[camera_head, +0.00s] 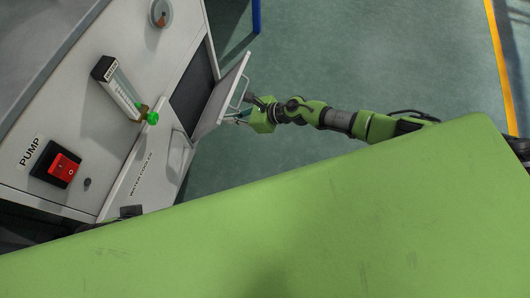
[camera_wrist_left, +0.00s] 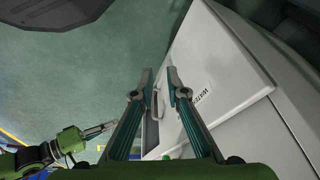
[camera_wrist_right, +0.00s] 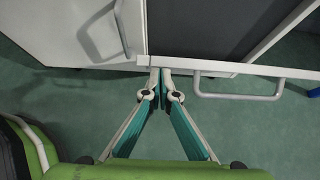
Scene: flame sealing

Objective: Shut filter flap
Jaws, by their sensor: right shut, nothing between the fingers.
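The filter flap (camera_head: 222,97) is a pale hinged panel with a bar handle. It stands swung out from the white cabinet (camera_head: 75,110), beside a dark opening (camera_head: 192,95). In the right wrist view the flap (camera_wrist_right: 228,68) shows edge-on, with its handle (camera_wrist_right: 238,94) on the near side. My right gripper (camera_head: 241,117) is at the flap's outer side near one end; its closed fingertips (camera_wrist_right: 162,72) are at the flap's edge, contact unclear. They hold nothing. My left gripper (camera_wrist_left: 160,88) is open and empty near the cabinet, out of the head view.
A panel labelled WATER (camera_wrist_left: 230,70) with its own handle (camera_head: 176,150) sits beside the opening. The cabinet carries a red pump switch (camera_head: 64,166), a flow meter (camera_head: 122,90) and a round gauge (camera_head: 161,13). Green floor (camera_head: 400,60) is clear at right.

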